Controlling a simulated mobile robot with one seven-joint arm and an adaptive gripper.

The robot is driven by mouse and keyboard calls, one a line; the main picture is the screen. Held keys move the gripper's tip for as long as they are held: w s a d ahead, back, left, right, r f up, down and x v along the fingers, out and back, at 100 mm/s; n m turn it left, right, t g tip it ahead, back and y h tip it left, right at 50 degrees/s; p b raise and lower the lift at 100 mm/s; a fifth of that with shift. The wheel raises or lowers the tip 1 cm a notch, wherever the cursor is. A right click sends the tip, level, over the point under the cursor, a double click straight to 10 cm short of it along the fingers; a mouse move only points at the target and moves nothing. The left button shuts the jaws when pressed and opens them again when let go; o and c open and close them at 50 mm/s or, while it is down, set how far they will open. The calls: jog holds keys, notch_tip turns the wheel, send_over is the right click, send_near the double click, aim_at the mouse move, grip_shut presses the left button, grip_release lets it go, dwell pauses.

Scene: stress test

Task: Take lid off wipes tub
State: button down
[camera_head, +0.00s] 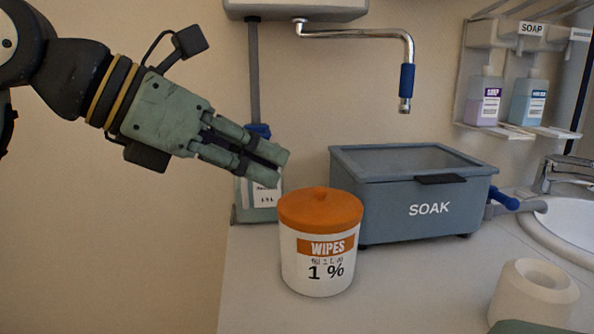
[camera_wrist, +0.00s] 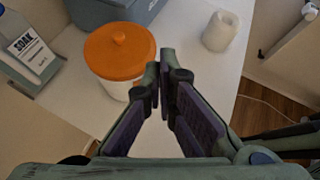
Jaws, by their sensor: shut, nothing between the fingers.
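The wipes tub (camera_head: 317,267) is a white cylinder with an orange label, upright on the counter. Its orange lid (camera_head: 320,210) is seated on top and has a small knob in the middle. The lid also shows in the wrist view (camera_wrist: 118,55), at the upper left. My gripper (camera_head: 276,164) is above and to the left of the lid in the head view, apart from it. In the wrist view my gripper (camera_wrist: 160,72) has its fingertips together with nothing between them, beside the tub's right edge.
A grey SOAK box (camera_head: 400,215) stands behind the tub to the right. A bottle (camera_head: 262,205) stands behind it at the left. A white roll (camera_head: 530,293) is at the front right, near the sink (camera_head: 570,222). A metal spout (camera_head: 405,60) hangs above. Bare counter (camera_head: 420,290) lies right of the tub.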

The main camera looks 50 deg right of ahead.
aim_at(322, 189)
jog(key=w+d+f+n+t+y, duration=0.1)
jog(key=w+d+f+t+y, duration=0.15)
jog(key=w+f+y, duration=0.2)
jog(key=shift+h, duration=0.25)
jog(key=d, duration=0.3)
jog(key=s+d+p, duration=0.1)
jog(key=d, duration=0.3)
jog(key=s+d+p, duration=0.1)
jog(key=d, duration=0.2)
jog(key=shift+d+f, duration=0.4)
jog(key=shift+f, duration=0.5)
jog(key=shift+a, duration=0.15)
